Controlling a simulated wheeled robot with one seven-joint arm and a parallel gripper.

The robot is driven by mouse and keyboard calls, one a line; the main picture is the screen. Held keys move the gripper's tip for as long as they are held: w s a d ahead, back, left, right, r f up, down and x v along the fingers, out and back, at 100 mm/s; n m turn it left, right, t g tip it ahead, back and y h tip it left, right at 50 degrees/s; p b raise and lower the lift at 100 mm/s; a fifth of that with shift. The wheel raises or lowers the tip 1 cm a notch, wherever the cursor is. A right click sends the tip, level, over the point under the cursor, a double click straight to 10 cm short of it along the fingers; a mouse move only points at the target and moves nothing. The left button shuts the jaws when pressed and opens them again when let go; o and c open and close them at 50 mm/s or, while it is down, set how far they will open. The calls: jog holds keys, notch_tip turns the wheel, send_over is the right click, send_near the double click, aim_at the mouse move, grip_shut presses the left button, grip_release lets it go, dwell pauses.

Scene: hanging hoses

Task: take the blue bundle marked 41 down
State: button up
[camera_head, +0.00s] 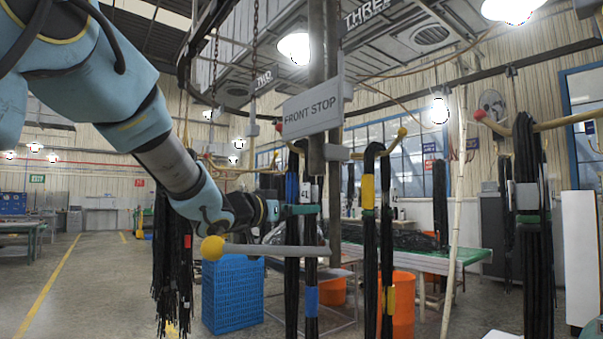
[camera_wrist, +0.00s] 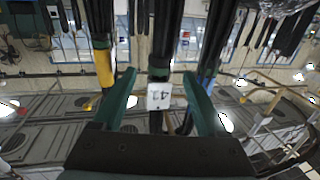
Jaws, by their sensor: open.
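The blue bundle marked 41 is a looped black hose bundle with blue bands; in the head view its lower band (camera_head: 311,297) shows on the right strand. It hangs from a hook below the FRONT STOP sign. In the wrist view, which is upside down, its white tag reading 41 (camera_wrist: 159,96) is on the centre strand, and a blue-banded strand (camera_wrist: 206,72) is to the right. My gripper (camera_wrist: 159,75) is open, with its green fingers on either side of the tagged strand. In the head view my gripper (camera_head: 302,210) is at the bundle's upper part. Contact is unclear.
A yellow-banded bundle (camera_head: 368,192) hangs close to the right. The FRONT STOP sign (camera_head: 311,105) is above. Black hoses (camera_head: 172,260) hang left; a blue crate (camera_head: 232,295) stands on the floor.

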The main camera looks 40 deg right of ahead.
aim_at(309, 220)
jog(key=d+p, duration=0.1)
jog(key=d, duration=0.1)
jog(key=d+p, duration=0.1)
jog(key=shift+w+d+r, duration=0.15)
jog(key=shift+w+d, duration=0.05)
jog(key=shift+d, duration=0.15)
jog(key=shift+w+d, duration=0.15)
jog(key=shift+d, duration=0.5)
grip_shut()
dwell(0.5)
